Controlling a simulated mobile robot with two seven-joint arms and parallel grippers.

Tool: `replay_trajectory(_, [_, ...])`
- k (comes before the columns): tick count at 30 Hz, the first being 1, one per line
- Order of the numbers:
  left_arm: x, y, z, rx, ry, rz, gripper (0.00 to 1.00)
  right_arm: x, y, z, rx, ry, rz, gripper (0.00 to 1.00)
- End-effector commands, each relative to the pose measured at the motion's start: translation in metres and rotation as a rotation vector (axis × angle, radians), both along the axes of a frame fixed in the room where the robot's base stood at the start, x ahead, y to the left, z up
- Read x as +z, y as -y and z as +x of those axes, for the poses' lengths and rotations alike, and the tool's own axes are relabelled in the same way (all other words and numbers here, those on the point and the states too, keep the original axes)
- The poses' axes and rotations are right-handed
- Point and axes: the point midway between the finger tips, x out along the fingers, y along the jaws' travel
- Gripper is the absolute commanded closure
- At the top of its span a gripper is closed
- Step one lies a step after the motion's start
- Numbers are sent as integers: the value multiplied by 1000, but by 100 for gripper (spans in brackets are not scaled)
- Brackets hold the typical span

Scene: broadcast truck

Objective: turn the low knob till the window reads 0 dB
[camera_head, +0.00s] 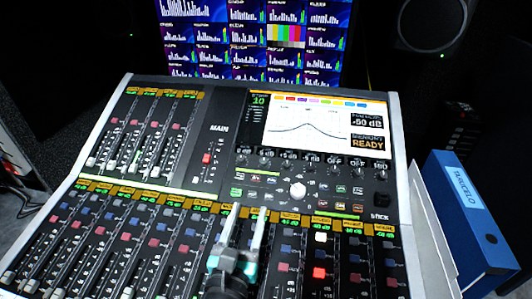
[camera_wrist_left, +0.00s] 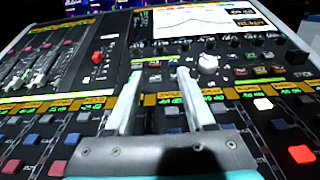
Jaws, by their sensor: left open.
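The mixing console has a row of small dark knobs (camera_head: 311,169) under its screen, and a larger white knob (camera_head: 298,190) below that row. I cannot read which is the low knob. The white knob also shows in the left wrist view (camera_wrist_left: 208,64), ahead and right of the fingers. The dB window (camera_head: 367,121) on the screen's right side seems to read -60 dB; its first digit is blurred. My left gripper (camera_head: 247,212) is open and empty over the console, nearer than the white knob and to its left; its fingers (camera_wrist_left: 159,74) touch no knob. My right gripper is out of view.
The window below reads READY (camera_head: 368,142). Fader strips (camera_head: 130,235) fill the front and left, with a red fader cap (camera_head: 207,158) by MAIN. A blue binder (camera_head: 468,215) stands right of the console. Monitors (camera_head: 250,40) and a speaker (camera_head: 430,25) are behind.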

Motion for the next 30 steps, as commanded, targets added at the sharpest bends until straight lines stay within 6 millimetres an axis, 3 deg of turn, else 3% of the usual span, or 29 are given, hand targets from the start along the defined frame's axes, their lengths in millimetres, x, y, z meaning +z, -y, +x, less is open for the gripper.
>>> replay_trajectory(5, [2,2,9,0,2,-5,46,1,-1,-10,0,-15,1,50])
replay_trajectory(12, [2,8,41,0,3,-3,46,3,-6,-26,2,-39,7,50])
replay_trajectory(30, [0,26,128,-1,2,-1,46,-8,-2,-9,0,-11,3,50])
